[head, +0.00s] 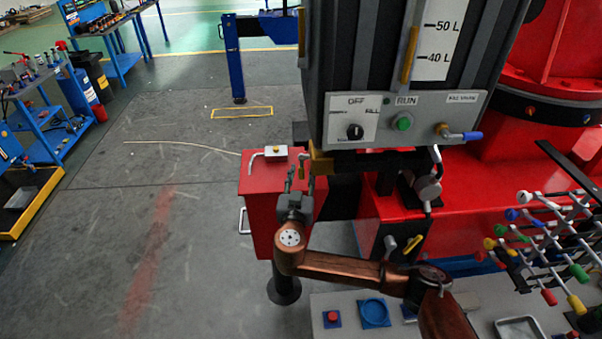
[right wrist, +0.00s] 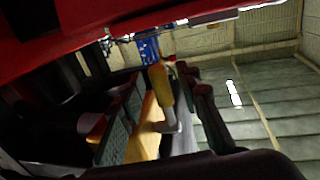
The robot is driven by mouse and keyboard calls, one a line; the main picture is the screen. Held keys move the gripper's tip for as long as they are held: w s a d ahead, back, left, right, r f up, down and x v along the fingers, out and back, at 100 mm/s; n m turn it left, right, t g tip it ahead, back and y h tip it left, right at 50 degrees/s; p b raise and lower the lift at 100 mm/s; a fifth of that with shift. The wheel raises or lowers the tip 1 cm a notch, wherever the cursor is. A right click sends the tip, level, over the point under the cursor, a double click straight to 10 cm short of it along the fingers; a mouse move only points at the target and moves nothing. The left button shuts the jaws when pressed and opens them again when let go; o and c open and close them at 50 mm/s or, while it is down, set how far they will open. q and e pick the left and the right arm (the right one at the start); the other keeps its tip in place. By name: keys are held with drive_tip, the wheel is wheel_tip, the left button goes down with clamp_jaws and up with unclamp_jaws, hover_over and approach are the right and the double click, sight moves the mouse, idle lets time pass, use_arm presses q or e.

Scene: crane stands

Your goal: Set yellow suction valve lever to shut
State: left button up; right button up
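The yellow lever (right wrist: 160,88) shows in the right wrist view as a rounded yellow handle on a bent metal stem, beside a yellow block. It stands between the fingers of my right gripper (right wrist: 165,122), with a visible gap on the right side. In the head view the yellow block (head: 320,164) sits at the lower left corner of the dark tank. My right gripper (head: 300,180) is open, pointing up just below and left of that block; the lever is hard to make out there. My left gripper is not in view.
The dark tank's panel (head: 405,118) hangs just above and right of the gripper. A red cabinet (head: 262,195) stands close behind it. A rack of coloured levers (head: 555,245) is at right. Open floor (head: 150,200) lies to the left.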

drive_tip(key=shift+w, duration=0.1)
clamp_jaws()
idle(0.3)
idle(0.4)
